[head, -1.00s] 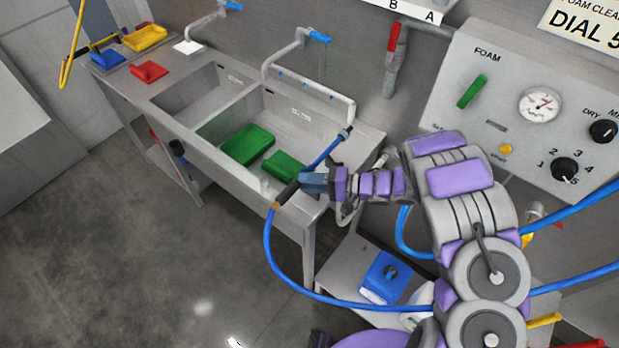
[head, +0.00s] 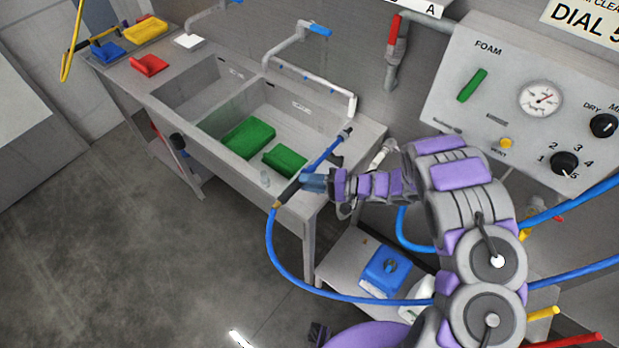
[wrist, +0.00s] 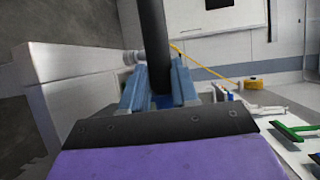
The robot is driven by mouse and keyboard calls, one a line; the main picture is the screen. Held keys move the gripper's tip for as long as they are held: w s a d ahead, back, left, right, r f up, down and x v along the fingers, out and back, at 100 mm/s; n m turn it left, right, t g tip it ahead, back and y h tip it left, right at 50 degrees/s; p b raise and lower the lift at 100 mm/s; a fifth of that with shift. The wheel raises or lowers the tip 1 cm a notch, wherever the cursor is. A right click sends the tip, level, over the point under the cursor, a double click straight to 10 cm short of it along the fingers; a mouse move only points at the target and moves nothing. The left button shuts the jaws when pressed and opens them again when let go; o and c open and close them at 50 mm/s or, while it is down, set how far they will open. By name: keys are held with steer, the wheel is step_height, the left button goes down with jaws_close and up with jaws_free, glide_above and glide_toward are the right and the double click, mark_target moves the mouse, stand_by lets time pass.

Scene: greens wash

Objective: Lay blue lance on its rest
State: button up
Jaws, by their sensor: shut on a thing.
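The blue lance (head: 322,159) has a black grip, a blue tube and a grey tip, with a blue hose leaving the grip end. My gripper (head: 303,186) is shut on its black grip. The lance is tilted over the right front corner of the sink, tip toward the back wall. In the wrist view the black grip (wrist: 153,45) rises between my blue fingers (wrist: 160,93). I cannot make out the lance's rest for certain in either view.
The steel sink (head: 210,160) holds green trays (head: 248,138). A blue container (head: 384,271) sits on a low shelf at the right. The foam panel (head: 525,110) is behind my arm. Floor at left is clear.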

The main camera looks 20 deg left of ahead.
steer(key=shift+a+f+b, duration=0.1)
steer(key=shift+f+b, duration=0.75)
steer(key=shift+f, duration=1.65)
steer(key=o, duration=0.9)
steer(key=d, duration=0.5)
steer(key=w+d+r, duration=0.1)
steer(key=d, duration=0.5)
steer(key=d+r, duration=0.1)
steer(key=d, duration=0.5)
steer(key=shift+w+d, duration=0.15)
steer(key=shift+w, duration=0.15)
steer(key=shift+f, duration=0.1)
